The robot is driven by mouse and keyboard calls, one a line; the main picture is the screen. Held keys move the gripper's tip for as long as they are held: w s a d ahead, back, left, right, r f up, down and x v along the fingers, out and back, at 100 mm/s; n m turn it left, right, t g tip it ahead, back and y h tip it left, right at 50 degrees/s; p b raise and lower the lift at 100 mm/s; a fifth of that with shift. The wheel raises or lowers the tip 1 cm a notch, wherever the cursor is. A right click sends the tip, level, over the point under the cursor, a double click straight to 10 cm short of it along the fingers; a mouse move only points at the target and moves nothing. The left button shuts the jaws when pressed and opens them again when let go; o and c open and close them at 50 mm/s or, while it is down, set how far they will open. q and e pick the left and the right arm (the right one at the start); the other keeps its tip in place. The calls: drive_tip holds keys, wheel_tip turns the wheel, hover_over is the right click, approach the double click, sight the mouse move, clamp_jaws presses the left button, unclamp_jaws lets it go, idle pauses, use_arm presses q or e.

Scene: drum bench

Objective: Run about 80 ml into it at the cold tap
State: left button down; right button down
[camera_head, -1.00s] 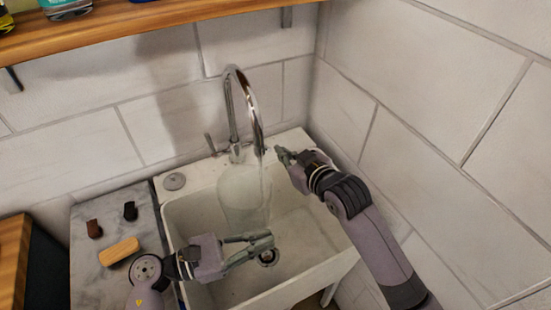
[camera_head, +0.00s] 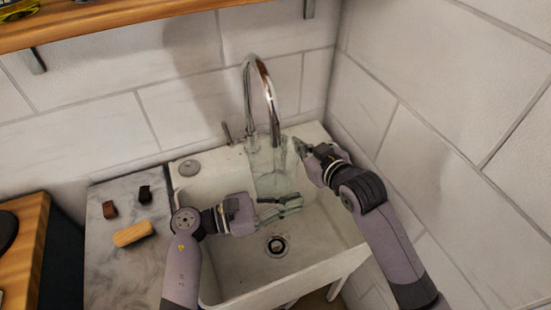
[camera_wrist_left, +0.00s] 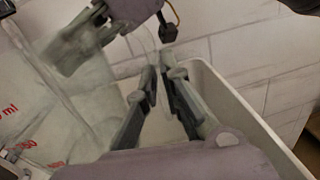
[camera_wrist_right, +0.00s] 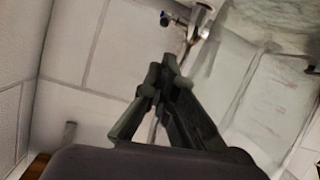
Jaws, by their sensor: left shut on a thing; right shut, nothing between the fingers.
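A clear jug (camera_head: 272,172) is upright over the sink, its rim close under the spout of the chrome tap (camera_head: 268,88). My left gripper (camera_head: 296,204) is shut on the jug near its lower part; the jug's red ml marks (camera_wrist_left: 28,144) show in the left wrist view. My right gripper (camera_head: 298,146) is shut and empty, right of the jug and tap. The right wrist view shows a tap knob with a blue mark (camera_wrist_right: 166,18) beyond its fingertips, apart from them. I cannot tell the water level or whether water runs now.
The white sink (camera_head: 310,262) has a dark drain (camera_head: 277,246). A tap lever (camera_head: 226,133) stands left of the tap. A marble counter (camera_head: 120,262) holds a tan block (camera_head: 133,234) and two small dark items. Tiled walls close off the back and right. A wooden shelf (camera_head: 130,35) hangs above.

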use_arm(q)
drive_tip(key=s+a, duration=0.4)
drive_tip(key=s, duration=0.4)
drive_tip(key=shift+s+a, duration=0.3)
drive_tip(key=shift+a, duration=0.1)
